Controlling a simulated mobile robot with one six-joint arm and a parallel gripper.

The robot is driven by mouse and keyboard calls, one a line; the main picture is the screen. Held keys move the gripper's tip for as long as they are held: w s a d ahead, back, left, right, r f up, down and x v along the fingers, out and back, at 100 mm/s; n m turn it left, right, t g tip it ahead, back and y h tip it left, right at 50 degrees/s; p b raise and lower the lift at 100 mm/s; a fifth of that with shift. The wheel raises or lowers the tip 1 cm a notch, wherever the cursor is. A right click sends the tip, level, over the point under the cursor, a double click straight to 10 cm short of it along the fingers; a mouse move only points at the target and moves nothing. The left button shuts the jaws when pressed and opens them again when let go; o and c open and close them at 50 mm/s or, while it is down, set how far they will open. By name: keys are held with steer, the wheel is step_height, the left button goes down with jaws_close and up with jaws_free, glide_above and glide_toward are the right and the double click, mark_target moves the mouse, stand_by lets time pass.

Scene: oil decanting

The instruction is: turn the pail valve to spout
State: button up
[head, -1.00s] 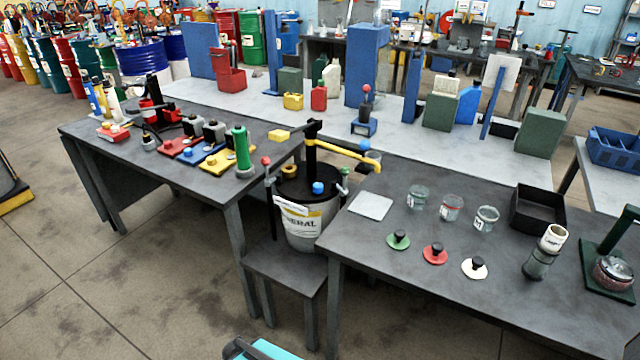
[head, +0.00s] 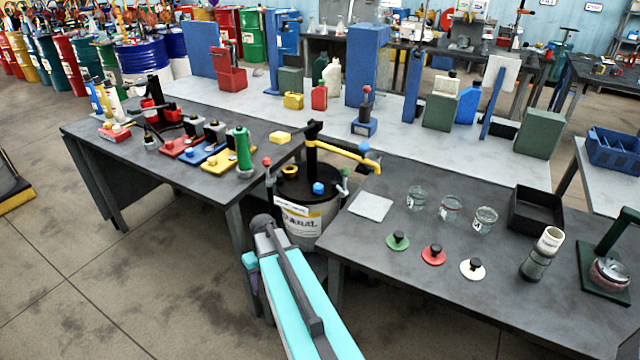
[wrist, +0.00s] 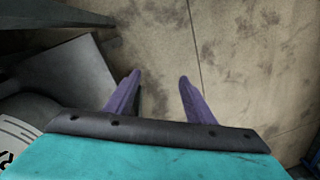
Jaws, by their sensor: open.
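The white pail (head: 300,222) with a black lid stands on a low stand between two tables. A black pump with a yellow spout (head: 345,152) rises from its lid. A blue knob (head: 318,188) and a small grey handle with a red ball (head: 267,162) show at the lid; I cannot tell which part is the valve. My teal arm reaches up in front of the pail in the head view, hiding part of the stand. In the wrist view my gripper (wrist: 160,92) is open and empty, its purple fingers over bare floor. The pail's side (wrist: 25,120) shows at left there.
The right table holds clear beakers (head: 450,208), several lids with black knobs (head: 433,254), a white pad (head: 370,206) and a black tray (head: 536,210). The left table holds a green bottle (head: 242,150) near its corner.

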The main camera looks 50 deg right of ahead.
steer(key=w+d+r+m+t+h+p, duration=0.1)
steer(key=w+d+r+t, duration=0.25)
steer(key=d+r, duration=1.4)
steer(key=h, duration=0.2)
glide_toward(319, 186)
steer(key=s+d+v, duration=0.1)
steer(key=v, duration=0.4)
steer(key=shift+w+a+m+t+p, duration=0.1)
steer(key=shift+a+m+t+p, duration=0.25)
steer(key=shift+t, duration=0.1)
steer(key=shift+f, duration=0.15)
steer(key=shift+p+x, duration=2.2)
steer(key=shift+x, duration=4.65)
steer(key=shift+a, duration=0.1)
steer(key=c, duration=1.1)
steer(key=shift+o, duration=0.2)
